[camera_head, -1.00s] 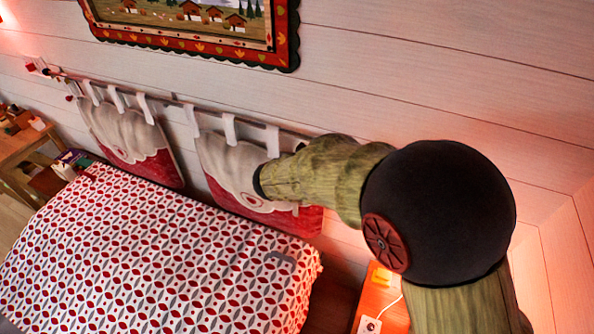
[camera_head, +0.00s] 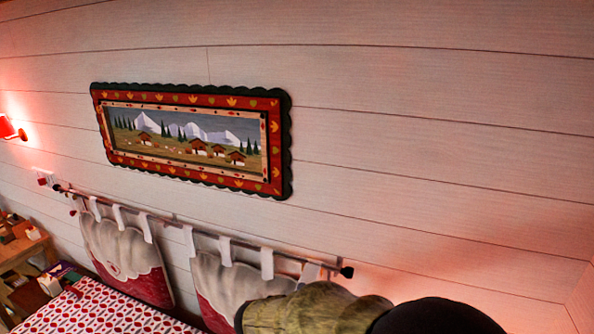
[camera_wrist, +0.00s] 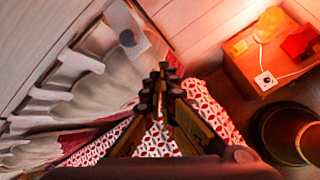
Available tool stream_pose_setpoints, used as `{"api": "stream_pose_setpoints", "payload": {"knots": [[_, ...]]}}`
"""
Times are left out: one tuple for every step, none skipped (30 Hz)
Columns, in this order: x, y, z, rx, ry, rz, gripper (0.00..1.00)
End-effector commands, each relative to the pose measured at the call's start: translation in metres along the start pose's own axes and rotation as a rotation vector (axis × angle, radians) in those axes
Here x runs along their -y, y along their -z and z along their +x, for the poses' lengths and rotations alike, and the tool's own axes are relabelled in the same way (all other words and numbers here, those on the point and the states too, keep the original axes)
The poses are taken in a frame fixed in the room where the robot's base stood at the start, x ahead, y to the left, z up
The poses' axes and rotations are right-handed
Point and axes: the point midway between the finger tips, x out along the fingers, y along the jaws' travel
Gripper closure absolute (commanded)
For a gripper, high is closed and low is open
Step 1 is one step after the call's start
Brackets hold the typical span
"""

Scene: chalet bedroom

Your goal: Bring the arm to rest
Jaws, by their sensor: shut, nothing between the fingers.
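My gripper (camera_wrist: 163,75) shows in the wrist view, its two dark fingers closed together at the tips with nothing between them. It is over the red-and-white patterned bed cover (camera_wrist: 218,105), beside the hanging headboard cushions (camera_wrist: 60,95). How far it is above the bed, I cannot tell. In the head view, my arm shows only at the bottom right, as an olive section and a black joint. The gripper itself is out of that view.
A wooden nightstand (camera_wrist: 245,65) with small items stands at the upper right of the wrist view. In the head view, a framed mountain picture (camera_head: 190,140) hangs above the cushion rod (camera_head: 200,230). A red wall lamp (camera_head: 8,128) is at left. The wall right of the picture is bare.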

Motion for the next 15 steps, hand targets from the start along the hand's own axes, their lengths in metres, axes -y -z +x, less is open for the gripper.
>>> {"api": "stream_pose_setpoints", "payload": {"knots": [[0.019, 0.000, -0.005, -0.007, 0.049, 0.096, 1.00], [0.029, -0.001, -0.009, -0.012, 0.076, 0.164, 1.00], [0.046, -0.002, -0.014, -0.014, 0.116, 0.257, 1.00], [0.058, -0.003, -0.017, -0.016, 0.143, 0.328, 1.00], [0.071, -0.004, -0.019, -0.017, 0.173, 0.401, 1.00], [0.089, -0.006, -0.022, -0.016, 0.212, 0.502, 1.00], [0.103, -0.007, -0.025, -0.016, 0.240, 0.579, 1.00], [0.118, -0.007, -0.027, -0.016, 0.269, 0.659, 1.00], [0.135, -0.008, -0.030, -0.016, 0.306, 0.759, 1.00], [0.147, -0.008, -0.033, -0.016, 0.330, 0.830, 1.00], [0.160, -0.007, -0.035, -0.016, 0.355, 0.899, 1.00], [0.175, -0.006, -0.038, -0.017, 0.385, 0.989, 1.00], [0.186, -0.005, -0.040, -0.019, 0.406, 1.057, 1.00], [0.198, -0.003, -0.042, -0.022, 0.427, 1.121, 1.00], [0.212, -0.001, -0.044, -0.024, 0.454, 1.204, 1.00]]}}
